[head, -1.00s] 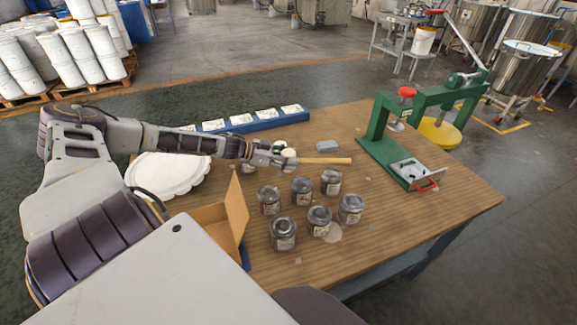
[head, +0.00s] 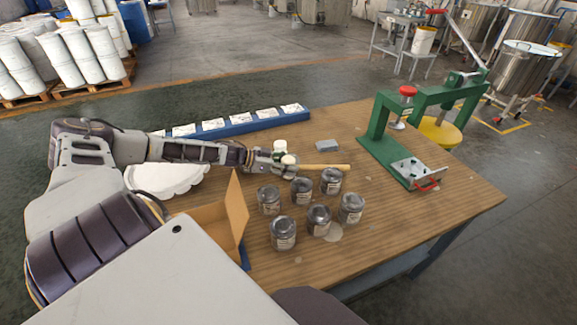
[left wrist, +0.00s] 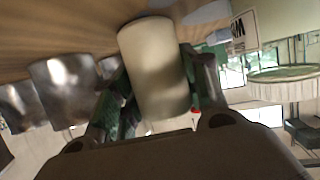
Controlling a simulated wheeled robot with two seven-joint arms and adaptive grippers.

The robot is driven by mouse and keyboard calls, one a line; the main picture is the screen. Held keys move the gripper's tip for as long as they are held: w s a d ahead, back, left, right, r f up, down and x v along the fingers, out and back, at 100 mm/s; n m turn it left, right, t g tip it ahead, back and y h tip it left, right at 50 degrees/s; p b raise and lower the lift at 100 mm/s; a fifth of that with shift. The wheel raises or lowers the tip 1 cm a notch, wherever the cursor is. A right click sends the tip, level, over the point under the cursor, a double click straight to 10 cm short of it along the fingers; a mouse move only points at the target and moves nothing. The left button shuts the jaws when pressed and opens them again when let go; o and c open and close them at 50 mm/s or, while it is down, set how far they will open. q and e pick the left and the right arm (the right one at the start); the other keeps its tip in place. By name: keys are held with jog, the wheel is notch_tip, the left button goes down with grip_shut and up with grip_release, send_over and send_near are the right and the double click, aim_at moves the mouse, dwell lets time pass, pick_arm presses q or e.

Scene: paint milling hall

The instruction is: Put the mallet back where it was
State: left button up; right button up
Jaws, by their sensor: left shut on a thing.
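The mallet's pale wooden handle (head: 326,167) points to the right from my left gripper (head: 284,164), above the middle of the wooden table. The mallet's whitish head (head: 280,147) shows at the gripper. In the left wrist view the cream cylindrical head (left wrist: 155,70) fills the space in front of the gripper, between the green-dark fingers. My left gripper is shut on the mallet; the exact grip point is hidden. From these views I cannot tell whether the mallet touches the table. My right gripper is not in view.
Several dark lidded jars (head: 319,220) stand just in front of the mallet. A blue rack with white cards (head: 240,128) lies behind, with a grey block (head: 327,146) nearby. A green press (head: 376,142) stands right. An open cardboard box (head: 237,215) and white scalloped tray (head: 185,188) are left.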

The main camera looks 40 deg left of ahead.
pick_arm(q)
jog(key=shift+f, duration=0.1)
jog(key=o, duration=1.3)
jog(key=shift+s+a, duration=0.1)
jog(key=shift+s, duration=0.05)
jog(key=shift+s+a+r+p, duration=0.35)
jog(key=shift+s+a+r, duration=0.05)
jog(key=shift+s, duration=0.1)
jog(key=shift+p+v, duration=0.4)
jog(key=shift+v, duration=0.55)
jog(key=shift+s+a+r, duration=0.2)
jog(key=shift+s, duration=0.05)
jog(key=shift+s+a+r+p, duration=0.15)
jog(key=shift+s+a+p, duration=0.05)
jog(key=shift+p, duration=0.1)
jog(key=p+v, duration=0.1)
jog(key=v, duration=0.3)
jog(key=shift+s+a+r+p, duration=0.1)
jog(key=shift+s+a+p, duration=0.1)
jog(key=shift+p, duration=0.1)
jog(key=shift+v, duration=1.2)
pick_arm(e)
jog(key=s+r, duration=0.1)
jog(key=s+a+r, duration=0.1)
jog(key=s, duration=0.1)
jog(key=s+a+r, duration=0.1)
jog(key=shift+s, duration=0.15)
